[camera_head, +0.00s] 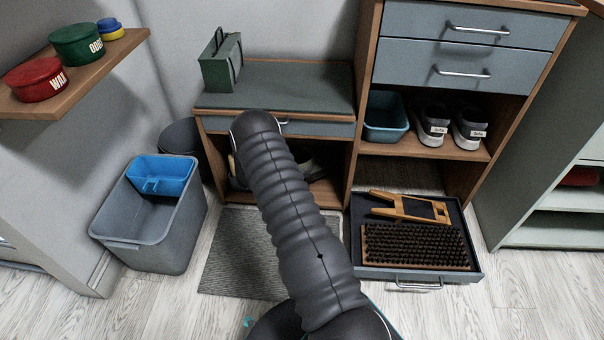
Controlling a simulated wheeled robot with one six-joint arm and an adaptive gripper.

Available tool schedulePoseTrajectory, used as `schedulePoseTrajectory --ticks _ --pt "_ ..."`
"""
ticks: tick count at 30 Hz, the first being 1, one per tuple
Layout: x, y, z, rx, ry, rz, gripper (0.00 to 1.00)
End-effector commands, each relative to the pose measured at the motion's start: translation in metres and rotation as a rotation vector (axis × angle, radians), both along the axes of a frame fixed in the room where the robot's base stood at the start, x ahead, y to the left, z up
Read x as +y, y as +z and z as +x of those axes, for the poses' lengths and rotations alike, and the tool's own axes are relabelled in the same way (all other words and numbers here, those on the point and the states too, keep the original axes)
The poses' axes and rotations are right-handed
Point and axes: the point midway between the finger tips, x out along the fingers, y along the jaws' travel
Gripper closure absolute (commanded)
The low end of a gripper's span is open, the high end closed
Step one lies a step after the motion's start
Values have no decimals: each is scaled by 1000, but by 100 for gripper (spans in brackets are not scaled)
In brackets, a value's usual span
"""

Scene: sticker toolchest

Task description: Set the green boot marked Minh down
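No green boot marked Minh can be made out in this view. My dark ribbed arm rises from the bottom edge through the middle and hides much of the bench's lower compartment and part of the floor mat. My gripper does not show. The low bench (300,88) has a grey-green padded top and an open compartment (325,193) below. Dark and pale footwear (304,160) shows partly inside, beside my arm, too covered to identify. A grey ribbed mat (228,262) lies on the floor in front of the bench.
A green handled box (221,64) stands on the bench. A pulled-out low drawer (474,274) holds a brush (415,246) and a wooden tool (400,206). Labelled sneakers (433,124) and a teal bin (386,117) fill a shelf. A grey bin (150,232) stands left; tins (37,78) sit above.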

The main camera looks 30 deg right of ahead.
Motion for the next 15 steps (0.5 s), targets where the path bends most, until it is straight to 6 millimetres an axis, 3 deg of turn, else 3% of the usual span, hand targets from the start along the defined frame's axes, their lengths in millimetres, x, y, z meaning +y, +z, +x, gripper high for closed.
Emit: schedulePoseTrajectory --ticks 7,12,15 --pt "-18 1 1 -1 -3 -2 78" --pt "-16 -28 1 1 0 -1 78" --pt "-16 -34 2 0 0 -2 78"
